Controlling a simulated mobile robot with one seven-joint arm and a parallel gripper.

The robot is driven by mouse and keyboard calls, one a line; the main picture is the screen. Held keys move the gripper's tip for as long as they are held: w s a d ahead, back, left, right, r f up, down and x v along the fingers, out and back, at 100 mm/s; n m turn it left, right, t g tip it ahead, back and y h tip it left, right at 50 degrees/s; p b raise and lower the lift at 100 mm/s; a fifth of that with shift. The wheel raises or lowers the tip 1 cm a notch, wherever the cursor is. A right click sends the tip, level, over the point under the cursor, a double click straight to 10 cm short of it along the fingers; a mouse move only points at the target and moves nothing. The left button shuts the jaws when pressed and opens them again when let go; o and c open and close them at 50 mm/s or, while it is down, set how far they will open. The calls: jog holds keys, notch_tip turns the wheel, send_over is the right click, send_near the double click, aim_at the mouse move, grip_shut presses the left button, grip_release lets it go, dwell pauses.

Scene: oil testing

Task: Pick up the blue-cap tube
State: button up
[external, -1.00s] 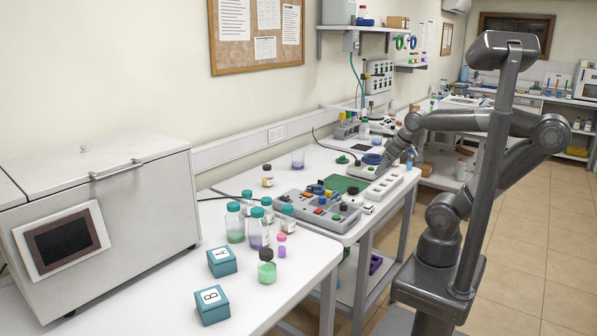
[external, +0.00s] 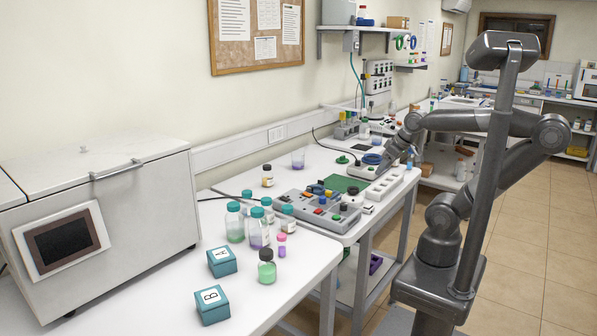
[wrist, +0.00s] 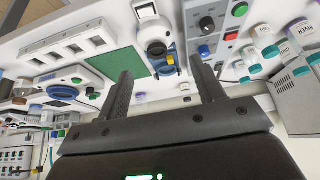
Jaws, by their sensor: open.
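I cannot pick out the blue-cap tube for certain in either view. My gripper (wrist: 162,82) is open in the wrist view, with its two dark fingers spread and nothing between them. Beyond the fingertips is a white device with a blue part and a small yellow piece (wrist: 171,62). In the external view my arm reaches over the far part of the white bench, and its fingertips are too small to make out. A blue ring-shaped part (external: 372,159) shows near the end of the arm.
A control box with coloured knobs (external: 318,211) and a green mat (external: 346,185) lie on the bench. Several teal-capped bottles (external: 235,222) stand nearer, beside teal boxes A (external: 222,262) and B (external: 212,305). A white cabinet (external: 105,215) stands at the left. Bare bench shows near the front edge.

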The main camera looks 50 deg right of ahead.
notch_tip(320, 180, up, 26)
jog(key=w+d+r+m+h, duration=0.2)
jog(key=w+d+r+m, duration=0.1)
jog(key=w+d, duration=0.7)
jog(key=m+g+h, duration=0.1)
jog(key=m+h, duration=0.2)
jog(key=m, duration=0.3)
send_over(410, 152)
jog(key=s+a, duration=0.2)
jog(key=s, duration=0.1)
notch_tip(410, 152, down, 31)
jog(key=shift+s+a+f+x, duration=0.1)
jog(key=shift+s+x, duration=0.05)
jog(key=shift+x, duration=1.9)
jog(key=shift+s+a+f+x, duration=0.1)
jog(key=shift+s+x, duration=0.05)
jog(key=shift+x, duration=1.85)
jog(key=shift+s+f+x, duration=0.1)
jog(key=shift+s+x, duration=0.05)
jog(key=shift+x, duration=1.9)
